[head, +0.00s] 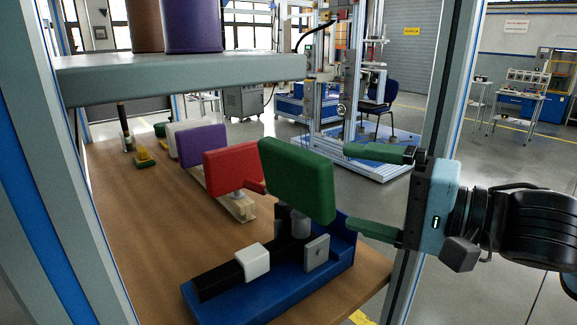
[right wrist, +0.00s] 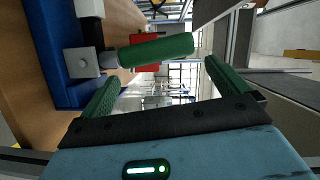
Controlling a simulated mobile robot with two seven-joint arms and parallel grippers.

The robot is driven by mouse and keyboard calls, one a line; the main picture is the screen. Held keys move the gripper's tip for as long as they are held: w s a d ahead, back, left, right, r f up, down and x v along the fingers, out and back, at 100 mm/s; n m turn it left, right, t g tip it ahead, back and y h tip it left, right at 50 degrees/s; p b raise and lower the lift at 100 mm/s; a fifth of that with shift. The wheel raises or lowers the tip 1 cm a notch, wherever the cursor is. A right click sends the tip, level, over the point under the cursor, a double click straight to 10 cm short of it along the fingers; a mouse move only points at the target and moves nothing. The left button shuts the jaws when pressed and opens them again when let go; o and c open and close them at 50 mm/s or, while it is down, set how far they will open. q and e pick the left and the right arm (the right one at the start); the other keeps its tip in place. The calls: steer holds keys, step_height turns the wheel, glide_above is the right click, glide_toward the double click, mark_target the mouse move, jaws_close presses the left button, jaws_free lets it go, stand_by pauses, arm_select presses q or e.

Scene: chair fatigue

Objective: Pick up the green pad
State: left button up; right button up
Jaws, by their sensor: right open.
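The green pad (head: 297,180) stands upright on a grey post of a blue fixture (head: 340,262) at the front of the wooden table. In the right wrist view the pad (right wrist: 155,49) lies just ahead of the fingers, near the left one. My right gripper (head: 349,187) is to the right of the pad in the head view. Its two green fingers are spread apart, one higher and one lower, with nothing between them. In the right wrist view the gripper (right wrist: 160,72) also shows open and empty. My left gripper is not in view.
A red pad (head: 232,170), a purple pad (head: 202,146) and a white pad (head: 178,130) stand behind on the table (head: 150,215). A grey shelf (head: 180,78) hangs above. A metal post (head: 440,100) stands close to the right gripper.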

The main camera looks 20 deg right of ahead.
mark_target(309, 179)
steer(key=shift+x, duration=1.65)
steer(key=shift+p+x, duration=0.35)
steer(key=shift+x, duration=2.2)
steer(key=shift+c, duration=0.4)
steer(key=c, duration=0.9)
steer(key=shift+a, duration=0.1)
steer(key=shift+s+r, duration=0.1)
steer(key=shift+r, duration=0.05)
